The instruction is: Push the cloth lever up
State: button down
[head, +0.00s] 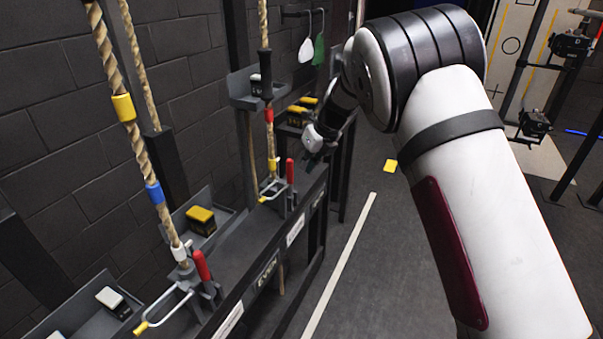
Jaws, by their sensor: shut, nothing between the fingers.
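Two levers with red handles stand on the dark rail. The near red lever (203,267) stands close to upright beside a rope with a yellow-tipped metal loop at its foot. The far red lever (290,172) is also upright, beside a second rope.
Ropes with coloured bands (122,107) run up the left side. Trays along the brick wall hold black blocks with yellow or white tops (200,220). White and green things (306,49) hang at the back. The floor (375,265) right of the rail is open, with a yellow patch.

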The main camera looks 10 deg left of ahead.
jog(key=shift+a+v, duration=0.15)
jog(key=shift+v, duration=0.95)
jog(key=shift+a+v, duration=0.2)
jog(key=shift+v, duration=0.9)
jog(key=shift+r, duration=0.2)
jog(key=s+d+r+n+p, duration=0.1)
jog(key=s+d+r+n, duration=0.5)
jog(key=s+d+r, duration=0.3)
jog(key=s+d+r+n+p, duration=0.2)
jog(key=s+d+r+n, duration=0.6)
jog(key=s, duration=0.4)
jog(key=s+d+n+h, duration=0.1)
jog(key=s+d+n, duration=0.2)
jog(key=s, duration=0.6)
jog(key=s+d+n+t+h+p, duration=0.1)
jog(key=s+d+n, duration=0.2)
jog(key=s+n, duration=0.3)
jog(key=s+d+n+h+p, duration=0.1)
jog(key=s+n, duration=0.3)
jog(key=s, duration=0.8)
jog(key=shift+d+n+h, duration=0.3)
jog(key=shift+d+h, duration=0.2)
jog(key=shift+d, duration=0.4)
